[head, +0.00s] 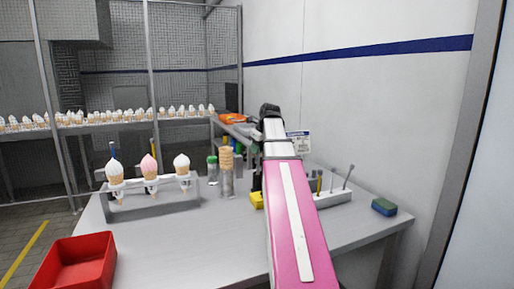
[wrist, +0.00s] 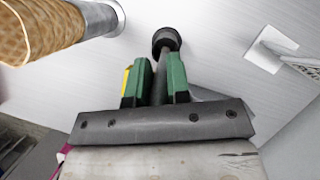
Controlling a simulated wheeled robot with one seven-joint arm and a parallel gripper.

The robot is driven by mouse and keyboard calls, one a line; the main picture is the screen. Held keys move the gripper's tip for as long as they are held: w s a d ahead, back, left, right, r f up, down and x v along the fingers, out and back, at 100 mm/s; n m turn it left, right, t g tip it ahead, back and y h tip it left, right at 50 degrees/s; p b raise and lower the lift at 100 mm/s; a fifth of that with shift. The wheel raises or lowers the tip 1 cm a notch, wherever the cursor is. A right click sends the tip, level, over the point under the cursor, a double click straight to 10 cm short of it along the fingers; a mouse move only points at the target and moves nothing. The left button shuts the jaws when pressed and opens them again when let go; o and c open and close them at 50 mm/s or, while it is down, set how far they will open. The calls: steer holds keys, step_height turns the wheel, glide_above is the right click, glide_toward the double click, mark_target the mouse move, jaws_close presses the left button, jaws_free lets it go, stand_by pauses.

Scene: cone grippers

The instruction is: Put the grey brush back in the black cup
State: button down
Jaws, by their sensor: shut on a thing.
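My gripper (wrist: 160,80) shows in the wrist view, its two green fingers shut on a dark grey shaft, which I take for the grey brush (wrist: 158,88). The shaft runs from between the fingers to a round black piece (wrist: 166,40). I cannot tell whether this piece is the brush's end or the black cup around it. In the head view my pink and white arm reaches over the table and hides most of the spot where the gripper works. No black cup can be made out for sure.
A stack of cones (head: 227,160) in a metal holder stands left of my arm, close to the gripper in the wrist view (wrist: 45,30). A cone stand (head: 150,205), a red bin (head: 75,262), a tool rack (head: 333,199) and a sponge (head: 384,207) are around. The front table is clear.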

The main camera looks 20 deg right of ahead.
steer(key=shift+f, duration=1.2)
steer(key=c, duration=1)
jaws_free()
steer(key=shift+r, duration=0.15)
steer(key=v, duration=1)
steer(key=shift+s+r, duration=0.15)
steer(key=shift+r, duration=0.1)
